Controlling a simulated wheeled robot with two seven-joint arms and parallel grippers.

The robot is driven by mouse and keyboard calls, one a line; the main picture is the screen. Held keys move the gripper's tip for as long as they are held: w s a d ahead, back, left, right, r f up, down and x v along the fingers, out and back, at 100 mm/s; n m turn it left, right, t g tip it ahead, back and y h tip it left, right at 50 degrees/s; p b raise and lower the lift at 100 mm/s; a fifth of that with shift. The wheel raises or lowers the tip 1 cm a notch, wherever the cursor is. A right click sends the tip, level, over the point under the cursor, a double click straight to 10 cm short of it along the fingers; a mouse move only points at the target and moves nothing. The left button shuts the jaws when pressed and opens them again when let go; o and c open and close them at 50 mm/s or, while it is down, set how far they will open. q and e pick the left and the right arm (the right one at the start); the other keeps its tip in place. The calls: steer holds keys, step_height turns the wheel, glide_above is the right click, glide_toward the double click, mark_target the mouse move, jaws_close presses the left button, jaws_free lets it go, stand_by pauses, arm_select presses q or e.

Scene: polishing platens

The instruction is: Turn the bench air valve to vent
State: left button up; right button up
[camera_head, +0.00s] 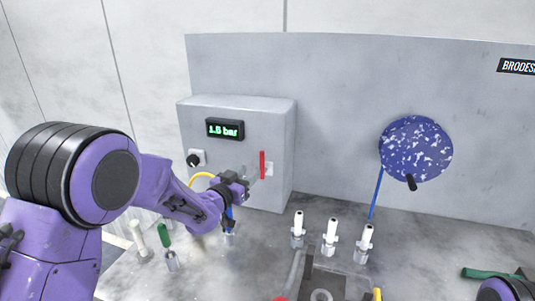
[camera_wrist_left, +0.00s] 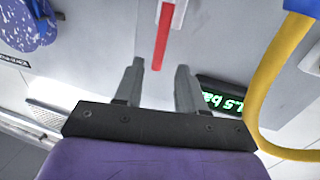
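The bench air valve shows as a red lever handle (camera_head: 262,164) on the front of a grey box (camera_head: 236,110). The handle stands upright in the head view. In the left wrist view the red handle (camera_wrist_left: 162,38) lies just beyond the fingertips, in line with the gap between them. My left gripper (camera_head: 252,174) is open and empty, close to the handle; I see no clear contact. Its two fingers are spread apart in the left wrist view (camera_wrist_left: 160,70). My right gripper is out of view.
A black knob (camera_head: 194,160) and a yellow hose (camera_wrist_left: 272,85) are near my left gripper. Several white-topped fittings (camera_head: 330,236) stand on the bench. A blue speckled disc (camera_head: 416,148) is on the back panel at right. A green-handled object (camera_head: 484,273) lies at the right.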

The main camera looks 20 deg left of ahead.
mark_target(261, 160)
arm_select(q)
steer(key=w+p, duration=0.1)
steer(key=w+r+p, duration=0.1)
steer(key=w+d+r+p, duration=0.1)
steer(key=w, duration=0.1)
steer(key=shift+d, duration=0.1)
steer(key=w, duration=0.1)
steer(key=w+f, duration=0.1)
steer(key=w, duration=0.1)
steer(key=w+p, duration=0.1)
steer(key=w, duration=0.1)
steer(key=shift+d+f, duration=0.3)
steer(key=shift+d, duration=0.1)
steer(key=shift+s+r, duration=0.25)
steer(key=shift+s, duration=0.15)
jaws_close()
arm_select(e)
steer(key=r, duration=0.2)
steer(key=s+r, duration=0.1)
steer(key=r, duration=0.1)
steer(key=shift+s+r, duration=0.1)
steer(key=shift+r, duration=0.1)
